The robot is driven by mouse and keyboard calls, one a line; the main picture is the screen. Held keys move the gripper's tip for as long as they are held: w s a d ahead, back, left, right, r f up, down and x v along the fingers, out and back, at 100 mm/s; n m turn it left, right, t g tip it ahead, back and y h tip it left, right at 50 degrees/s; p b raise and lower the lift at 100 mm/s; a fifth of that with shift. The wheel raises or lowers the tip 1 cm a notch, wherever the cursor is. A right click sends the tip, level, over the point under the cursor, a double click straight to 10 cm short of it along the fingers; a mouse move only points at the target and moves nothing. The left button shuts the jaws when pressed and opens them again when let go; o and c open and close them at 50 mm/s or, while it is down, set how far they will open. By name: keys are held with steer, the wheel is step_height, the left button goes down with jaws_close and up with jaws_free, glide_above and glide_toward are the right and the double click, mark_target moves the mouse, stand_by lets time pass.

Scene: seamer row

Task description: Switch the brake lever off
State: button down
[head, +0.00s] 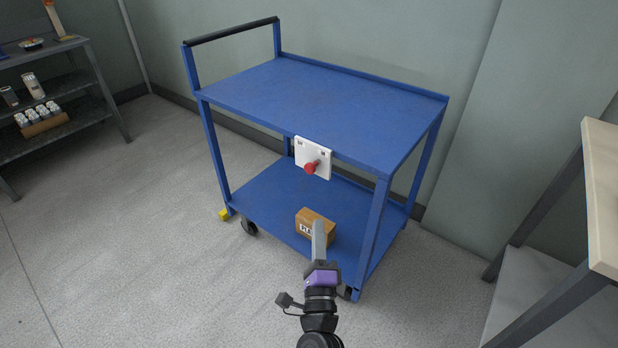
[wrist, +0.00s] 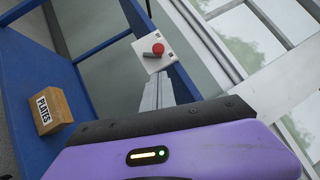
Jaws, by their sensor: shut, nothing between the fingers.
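The brake lever, a red ball knob (head: 310,168) on a short stem, sits on a white plate (head: 322,158) fixed to the front edge of the blue cart's top shelf. In the wrist view the red knob (wrist: 158,48) and its grey stem show against the white plate (wrist: 144,60), just beyond my fingertips. My gripper (head: 319,226) is shut and empty. In the head view it appears below the plate and in front of the lower shelf. The plate's small dark marks are too small to read.
The blue cart (head: 330,95) has a bare top. A cardboard box marked PLATES (wrist: 52,110) is on its lower shelf. A yellow piece (head: 224,215) is by the left wheel. A dark shelf unit (head: 75,130) is left, a pale-topped table (head: 603,190) right. Floor at left is clear.

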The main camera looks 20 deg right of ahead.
steer(key=m, duration=0.1)
steer(key=d+f+m+h, duration=0.1)
steer(key=shift+s+d+m, duration=0.2)
steer(key=shift+m, duration=0.1)
steer(key=shift+w, duration=0.1)
glide_toward(311, 168)
steer(key=w+d, duration=0.4)
steer(key=shift+w+a+b, duration=0.3)
steer(key=shift+w+b, duration=0.1)
steer(key=shift+w, duration=0.35)
steer(key=shift+r+p, duration=0.15)
steer(key=shift+p, duration=0.2)
